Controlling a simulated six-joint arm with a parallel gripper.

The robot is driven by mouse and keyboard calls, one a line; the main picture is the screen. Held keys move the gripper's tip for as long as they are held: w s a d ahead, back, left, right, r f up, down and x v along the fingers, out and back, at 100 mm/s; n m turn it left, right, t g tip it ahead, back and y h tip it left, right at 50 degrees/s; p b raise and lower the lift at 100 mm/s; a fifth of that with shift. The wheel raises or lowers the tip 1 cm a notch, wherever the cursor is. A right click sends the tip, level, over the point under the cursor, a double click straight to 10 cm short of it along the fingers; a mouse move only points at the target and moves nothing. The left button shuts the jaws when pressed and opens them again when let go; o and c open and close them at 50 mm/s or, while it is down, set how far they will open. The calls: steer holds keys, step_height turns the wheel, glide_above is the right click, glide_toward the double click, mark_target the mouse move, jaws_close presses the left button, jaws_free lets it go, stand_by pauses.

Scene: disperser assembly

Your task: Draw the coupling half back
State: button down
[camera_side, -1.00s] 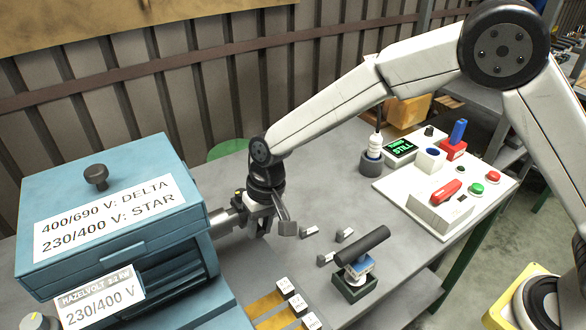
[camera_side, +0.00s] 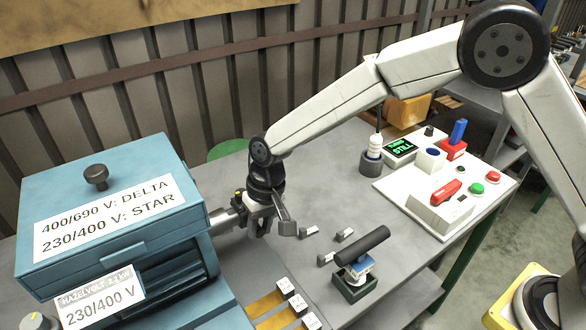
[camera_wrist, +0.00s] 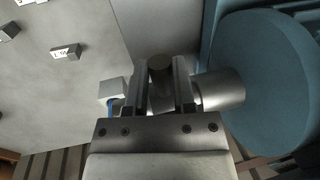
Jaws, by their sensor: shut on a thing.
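The coupling half (camera_wrist: 160,68) is a dark grey metal piece between my gripper's two fingers in the wrist view. My gripper (camera_wrist: 160,92) is shut on it. A metal shaft (camera_wrist: 222,90) comes out of the blue round motor end (camera_wrist: 268,85) just right of the fingers. In the side view my gripper (camera_side: 258,222) is low at the right end of the blue motor (camera_side: 110,215), in line with the shaft (camera_side: 226,220). The gripper hides most of the coupling half there, so I cannot tell whether it touches the shaft.
Several small grey blocks (camera_side: 309,232) lie on the grey bench right of my gripper. A black-handled tool stands in a dark green holder (camera_side: 354,289). Yellow strips with white tags (camera_side: 284,284) lie in front. A white control panel (camera_side: 446,196) is at the back right.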

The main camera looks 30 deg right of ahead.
steer(key=shift+d, duration=2.55)
steer(key=shift+c, duration=2.2)
jaws_free()
steer(key=shift+r, duration=0.15)
step_height(320, 180, up, 7)
steer(key=d, duration=0.1)
steer(key=shift+d+r, duration=0.2)
steer(key=shift+d, duration=0.05)
